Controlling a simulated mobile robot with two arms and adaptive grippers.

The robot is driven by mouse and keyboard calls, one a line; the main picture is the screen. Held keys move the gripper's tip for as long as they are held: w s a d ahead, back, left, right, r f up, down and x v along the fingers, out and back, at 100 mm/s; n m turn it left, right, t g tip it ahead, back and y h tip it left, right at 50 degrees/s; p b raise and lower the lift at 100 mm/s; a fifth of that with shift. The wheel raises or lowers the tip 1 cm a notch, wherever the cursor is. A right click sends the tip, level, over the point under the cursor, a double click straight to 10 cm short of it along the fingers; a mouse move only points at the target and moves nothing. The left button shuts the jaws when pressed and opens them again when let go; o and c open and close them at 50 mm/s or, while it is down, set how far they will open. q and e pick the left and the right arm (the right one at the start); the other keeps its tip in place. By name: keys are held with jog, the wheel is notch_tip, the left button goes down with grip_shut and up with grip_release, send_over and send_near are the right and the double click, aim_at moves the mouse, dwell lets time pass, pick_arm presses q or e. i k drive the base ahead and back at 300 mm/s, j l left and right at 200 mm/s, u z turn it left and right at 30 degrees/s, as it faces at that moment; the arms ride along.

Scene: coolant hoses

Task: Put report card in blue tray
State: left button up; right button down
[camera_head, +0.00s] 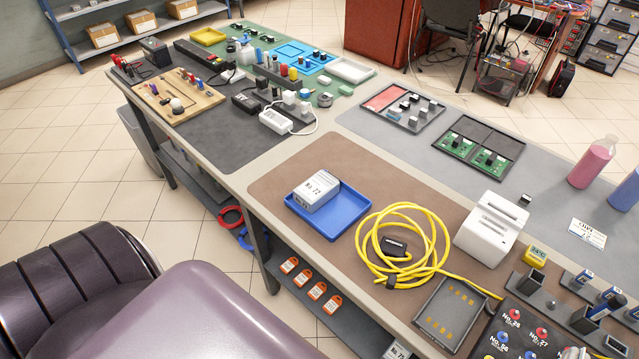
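A blue tray (342,222) lies on the brown mat near the bench's front edge. A white box marked "No. 72" (316,191) sits in it, toward its left and back, and the right part of the tray floor is bare. A small white printed card (587,234), which looks like the report card, lies flat on the grey mat at the right, apart from the tray; its small print is unreadable. I cannot make out either gripper in this view.
A pink bottle (594,163) stands behind the card. A control box with buttons (520,338) is at the bottom right.

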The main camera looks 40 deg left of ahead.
aim_at(341, 214)
jog(key=j+z, duration=0.15)
jog(key=j, duration=0.3)
jog(key=k+j+z, duration=0.1)
jog(key=j, duration=0.35)
jog(key=k+j+z, duration=0.15)
jog(key=j, duration=0.3)
jog(key=j+z, duration=0.15)
jog(key=j, duration=0.3)
jog(key=k+j+z, duration=0.15)
jog(key=j, duration=0.25)
jog(key=k+j+z, duration=0.1)
jog(key=j, duration=0.3)
jog(key=k, duration=0.1)
